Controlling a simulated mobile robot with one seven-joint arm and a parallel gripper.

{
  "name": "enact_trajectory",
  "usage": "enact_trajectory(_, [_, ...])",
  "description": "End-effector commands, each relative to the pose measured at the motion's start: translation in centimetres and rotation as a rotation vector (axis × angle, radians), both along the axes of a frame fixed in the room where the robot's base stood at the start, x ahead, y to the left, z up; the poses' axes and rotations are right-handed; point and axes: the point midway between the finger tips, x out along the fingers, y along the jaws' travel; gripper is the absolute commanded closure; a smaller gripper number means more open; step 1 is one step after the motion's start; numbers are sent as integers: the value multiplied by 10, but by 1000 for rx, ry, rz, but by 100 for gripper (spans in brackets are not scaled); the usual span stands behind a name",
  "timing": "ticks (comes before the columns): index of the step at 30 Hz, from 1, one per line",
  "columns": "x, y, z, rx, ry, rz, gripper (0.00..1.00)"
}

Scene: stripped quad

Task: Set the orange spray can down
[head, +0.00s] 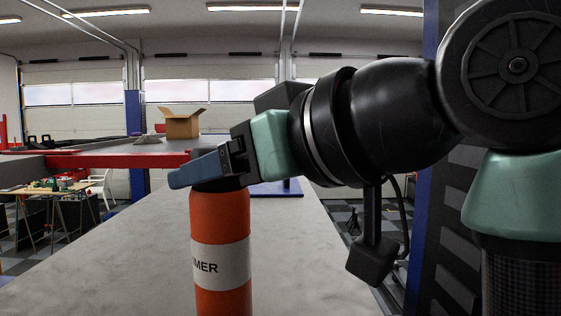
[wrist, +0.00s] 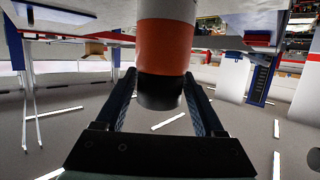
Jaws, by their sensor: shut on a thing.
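The orange spray can (head: 220,215) stands upright in the head view, with a white label band and a dark cap (head: 218,185). My gripper (head: 205,168) reaches in from the right and its blue fingers are closed at the cap. In the wrist view, which is upside down, the can (wrist: 165,48) shows its orange body, and its black cap lies between the two fingers of my gripper (wrist: 162,85). The can's base is cut off by the lower edge of the head view, so I cannot tell whether it touches the grey worktop (head: 120,255).
The worktop looks bare around the can. Farther back are a red-edged platform (head: 120,161) with an open cardboard box (head: 182,124), and a cluttered workbench (head: 55,186) at left. A dark blue upright is at right.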

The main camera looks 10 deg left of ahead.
Motion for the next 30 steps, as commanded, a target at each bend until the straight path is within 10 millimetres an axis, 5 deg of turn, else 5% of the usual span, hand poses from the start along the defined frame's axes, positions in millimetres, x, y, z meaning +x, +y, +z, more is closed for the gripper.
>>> enact_trajectory(13, [0,0,-7,2,-2,0,100])
enact_trajectory(14, [0,0,-6,1,0,0,24])
enact_trajectory(15, [0,0,-6,1,0,0,17])
enact_trajectory(18, [0,0,-6,0,0,0,0])
enact_trajectory(30, [-5,-9,-2,1,-4,-2,0])
